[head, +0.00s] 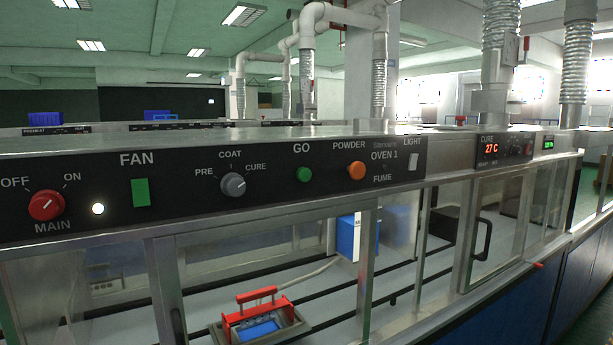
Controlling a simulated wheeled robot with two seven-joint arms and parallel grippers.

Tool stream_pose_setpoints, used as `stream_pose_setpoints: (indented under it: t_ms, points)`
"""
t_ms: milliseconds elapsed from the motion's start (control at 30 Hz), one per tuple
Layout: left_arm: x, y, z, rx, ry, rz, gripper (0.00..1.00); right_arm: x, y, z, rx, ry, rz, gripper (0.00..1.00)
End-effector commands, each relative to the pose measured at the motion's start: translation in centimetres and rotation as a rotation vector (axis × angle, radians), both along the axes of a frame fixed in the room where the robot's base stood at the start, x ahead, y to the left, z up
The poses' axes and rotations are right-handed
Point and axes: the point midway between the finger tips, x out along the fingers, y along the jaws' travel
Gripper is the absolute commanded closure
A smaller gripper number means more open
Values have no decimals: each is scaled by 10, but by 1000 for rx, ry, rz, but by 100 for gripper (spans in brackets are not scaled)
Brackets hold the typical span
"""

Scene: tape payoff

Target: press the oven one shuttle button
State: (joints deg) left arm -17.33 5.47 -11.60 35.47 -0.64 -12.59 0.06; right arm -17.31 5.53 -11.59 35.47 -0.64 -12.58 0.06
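The oven 1 control panel (215,182) runs along the front top edge of a long metal and glass enclosure in the head view. A round green button (304,174) sits under the word GO, right of centre on the panel. No label reading "shuttle" is legible. Left of the button is a grey selector knob (233,184) marked PRE, COAT and CURE. Right of it is an orange round button (356,171) marked POWDER. Neither of my grippers is visible in the head view.
A red MAIN knob (46,205), lit white lamp (98,209), green FAN switch (140,192) and white LIGHT switch (413,162) share the panel. A red-handled carrier (262,317) stands behind glass. A CURE display (491,149) reads 27 C.

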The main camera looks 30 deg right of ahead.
Motion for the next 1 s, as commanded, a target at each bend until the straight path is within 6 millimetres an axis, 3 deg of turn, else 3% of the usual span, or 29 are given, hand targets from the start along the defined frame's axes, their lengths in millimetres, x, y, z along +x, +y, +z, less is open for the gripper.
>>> stream_pose_setpoints:
  t_ms: [33, 267, 1000]
  points:
    - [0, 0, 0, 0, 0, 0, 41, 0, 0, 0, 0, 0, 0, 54]
    - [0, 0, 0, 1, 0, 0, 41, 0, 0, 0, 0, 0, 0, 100]
    - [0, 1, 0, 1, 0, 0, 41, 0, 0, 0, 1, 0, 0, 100]
